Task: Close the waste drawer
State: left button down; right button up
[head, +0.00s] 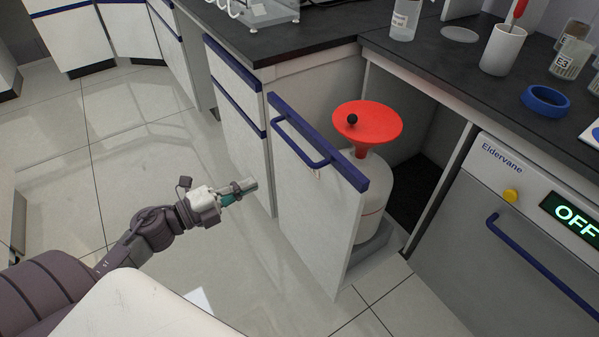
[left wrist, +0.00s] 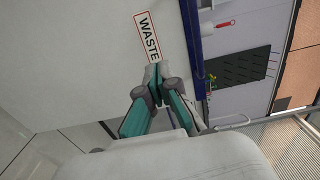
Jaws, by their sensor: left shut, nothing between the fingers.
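The waste drawer stands pulled out of the counter, its white front (head: 316,215) topped by a blue edge and a blue bar handle (head: 300,148). Inside it sits a pale waste container (head: 374,190) with a red funnel (head: 368,122). My left gripper (head: 253,186) is shut and empty, in front of the drawer front and to its left in the head view. In the left wrist view, the shut fingertips (left wrist: 158,72) show before the white drawer front (left wrist: 80,55), just below the WASTE label (left wrist: 148,37). I cannot tell whether they touch it. My right gripper is not in view.
A closed drawer unit (head: 240,120) stands left of the waste drawer. A machine with an OFF display (head: 570,214) stands to the right. The dark worktop (head: 440,60) holds cups and a blue ring (head: 545,100). The tiled floor (head: 130,175) at left is clear.

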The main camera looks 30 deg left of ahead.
aim_at(300, 161)
pick_arm(q)
jog(key=x, duration=1.4)
jog(key=shift+d+r, duration=0.1)
jog(key=shift+d, duration=0.05)
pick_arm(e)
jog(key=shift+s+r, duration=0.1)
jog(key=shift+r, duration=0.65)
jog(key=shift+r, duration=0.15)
